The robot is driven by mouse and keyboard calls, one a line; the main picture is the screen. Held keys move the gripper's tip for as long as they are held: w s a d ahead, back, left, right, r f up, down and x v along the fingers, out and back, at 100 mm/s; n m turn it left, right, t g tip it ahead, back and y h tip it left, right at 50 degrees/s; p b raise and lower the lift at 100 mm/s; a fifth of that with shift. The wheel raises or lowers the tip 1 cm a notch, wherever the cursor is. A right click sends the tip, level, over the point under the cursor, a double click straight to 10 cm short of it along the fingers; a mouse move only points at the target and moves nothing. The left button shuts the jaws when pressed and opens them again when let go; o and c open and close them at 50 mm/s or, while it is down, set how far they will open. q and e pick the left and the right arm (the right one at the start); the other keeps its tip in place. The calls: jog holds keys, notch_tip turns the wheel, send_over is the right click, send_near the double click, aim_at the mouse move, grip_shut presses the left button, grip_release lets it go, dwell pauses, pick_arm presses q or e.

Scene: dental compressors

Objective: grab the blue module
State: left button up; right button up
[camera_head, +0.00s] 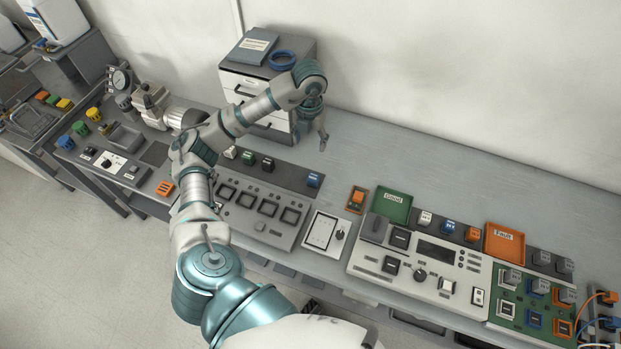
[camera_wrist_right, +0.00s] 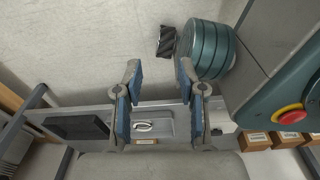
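A small blue module (camera_head: 314,180) stands at the right end of a dark strip behind the grey panel with square sockets. Another blue module (camera_head: 449,227) stands in a row between a white and an orange one, right of the green tray. My left gripper (camera_head: 311,138) hangs fingers down by the drawer cabinet, behind the first blue module and apart from it. Its fingers look spread, with nothing seen between them. My right gripper (camera_wrist_right: 160,115) is open and empty in the right wrist view, away from the modules.
The drawer cabinet (camera_head: 238,82) stands against the wall beside my left gripper. A green "Good" tray (camera_head: 391,211) and an orange "Fault" tray (camera_head: 505,238) lie on the bench. The bench behind them is clear. Cables are at the far right.

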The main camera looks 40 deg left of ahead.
pick_arm(q)
jog(key=b, duration=0.2)
send_over(313, 176)
notch_tip(313, 176, down, 12)
jog(key=shift+s+r+b, duration=0.15)
jog(key=shift+r+b, duration=0.1)
jog(key=shift+b, duration=0.1)
jog(key=shift+a+f, duration=0.2)
jog(key=shift+f, duration=0.45)
jog(key=f, duration=0.5)
jog(key=shift+d, duration=0.35)
jog(key=shift+a, duration=0.1)
jog(key=c, duration=1.3)
pick_arm(e)
jog(key=w+a+r, duration=0.1)
jog(key=w+r, duration=0.2)
jog(key=w, duration=0.4)
jog(key=shift+a, duration=0.35)
